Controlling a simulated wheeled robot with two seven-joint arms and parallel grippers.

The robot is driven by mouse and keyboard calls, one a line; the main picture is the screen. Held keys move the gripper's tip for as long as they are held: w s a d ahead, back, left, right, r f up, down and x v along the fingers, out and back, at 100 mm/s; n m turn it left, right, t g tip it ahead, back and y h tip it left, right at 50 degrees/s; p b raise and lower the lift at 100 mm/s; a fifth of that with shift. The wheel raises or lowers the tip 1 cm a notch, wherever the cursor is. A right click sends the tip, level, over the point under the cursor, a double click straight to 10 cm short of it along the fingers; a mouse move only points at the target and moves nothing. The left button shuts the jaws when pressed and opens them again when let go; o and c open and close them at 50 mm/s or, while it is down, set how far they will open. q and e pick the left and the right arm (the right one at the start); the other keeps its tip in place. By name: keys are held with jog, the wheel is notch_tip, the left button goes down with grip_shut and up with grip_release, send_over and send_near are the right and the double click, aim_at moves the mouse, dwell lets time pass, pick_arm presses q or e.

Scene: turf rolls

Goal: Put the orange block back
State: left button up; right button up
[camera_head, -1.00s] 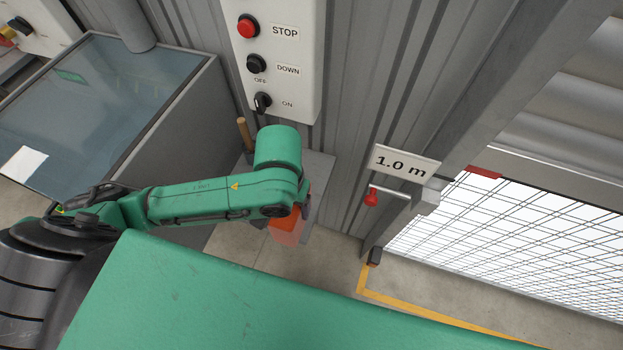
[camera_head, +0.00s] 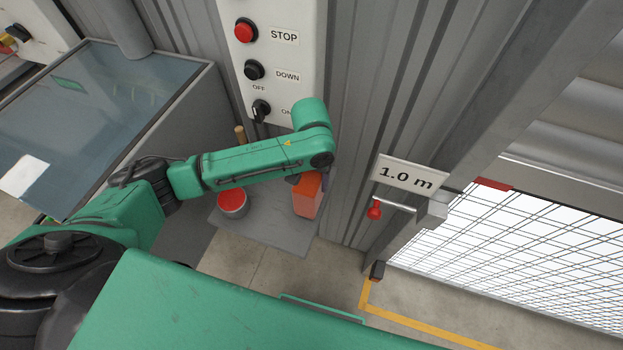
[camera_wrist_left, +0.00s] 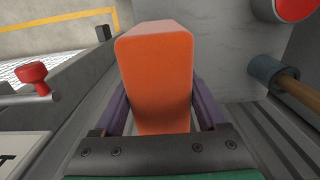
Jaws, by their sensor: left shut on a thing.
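The orange block (camera_head: 307,197) hangs below the end of my left arm in the head view, over the right part of a small grey shelf (camera_head: 275,236). In the wrist view the orange block (camera_wrist_left: 155,82) stands between the two purple fingers of my left gripper (camera_wrist_left: 157,112), which is shut on it. The fingers are mostly hidden by the arm and block in the head view. I cannot tell whether the block's underside touches the shelf. My right gripper is not in view.
A red-topped can (camera_head: 232,202) stands on the shelf left of the block. A wooden-handled tool (camera_head: 240,135) is behind my arm. The switch panel (camera_head: 283,50) and corrugated wall are behind. A red-knobbed lever (camera_head: 375,210) under the 1.0 m sign is to the right.

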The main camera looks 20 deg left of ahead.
pick_arm(q)
jog(key=shift+w+f+p, duration=0.1)
jog(key=shift+f+p, duration=0.25)
jog(key=shift+f, duration=0.05)
jog(key=shift+w+f, duration=0.15)
jog(key=shift+f, duration=0.2)
jog(key=o, duration=1.5)
jog(key=shift+o, duration=0.2)
notch_tip(320, 180, up, 12)
jog(key=shift+r+b, duration=0.1)
jog(key=shift+b, duration=0.85)
